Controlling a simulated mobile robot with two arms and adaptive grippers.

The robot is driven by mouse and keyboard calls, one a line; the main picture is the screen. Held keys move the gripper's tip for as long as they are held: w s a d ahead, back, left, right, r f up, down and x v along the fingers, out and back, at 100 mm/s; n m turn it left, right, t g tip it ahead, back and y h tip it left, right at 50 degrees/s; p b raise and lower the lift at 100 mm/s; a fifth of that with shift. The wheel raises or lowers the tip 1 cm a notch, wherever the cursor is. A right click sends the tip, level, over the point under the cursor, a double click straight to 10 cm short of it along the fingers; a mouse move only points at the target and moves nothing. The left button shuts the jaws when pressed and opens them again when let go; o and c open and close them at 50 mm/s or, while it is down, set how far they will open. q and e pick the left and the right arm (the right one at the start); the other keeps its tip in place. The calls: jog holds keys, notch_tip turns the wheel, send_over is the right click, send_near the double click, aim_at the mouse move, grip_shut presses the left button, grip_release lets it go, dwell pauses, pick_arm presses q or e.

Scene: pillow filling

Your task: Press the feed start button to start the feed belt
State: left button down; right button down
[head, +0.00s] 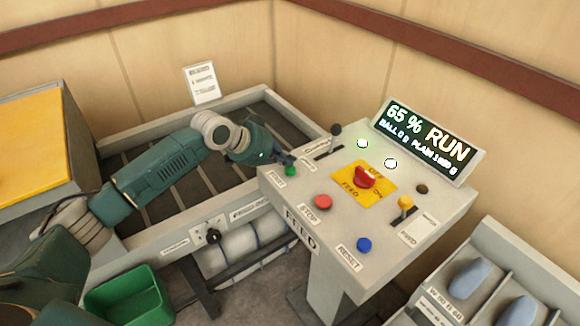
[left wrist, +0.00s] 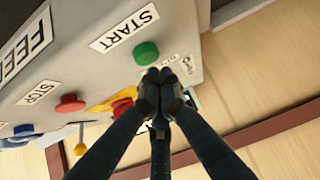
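The green start button (head: 291,171) is at the left corner of the grey feed control panel (head: 275,208). It also shows in the left wrist view (left wrist: 146,53), beside its START label (left wrist: 125,28). My left gripper (head: 286,159) is at that corner, right by the button. In the left wrist view its dark fingertips (left wrist: 162,76) are together and empty, just beside the button's edge. I cannot tell whether they touch it. The display (head: 424,142) reads 65 % and RUN. My right gripper is not in view.
The panel also bears a red stop button (head: 323,201), a blue reset button (head: 364,244), a red rotary switch (head: 366,177), a yellow lever (head: 405,203) and a black lever (head: 335,131). A framed belt bed (head: 185,180) lies under my left arm. A green bin (head: 128,297) stands lower left.

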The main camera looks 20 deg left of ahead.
aim_at(286, 169)
pick_arm(q)
notch_tip(286, 169, up, 5)
jog(key=p, duration=0.4)
jog(key=shift+r+p, duration=0.1)
jog(key=shift+p, duration=0.3)
dwell(0.6)
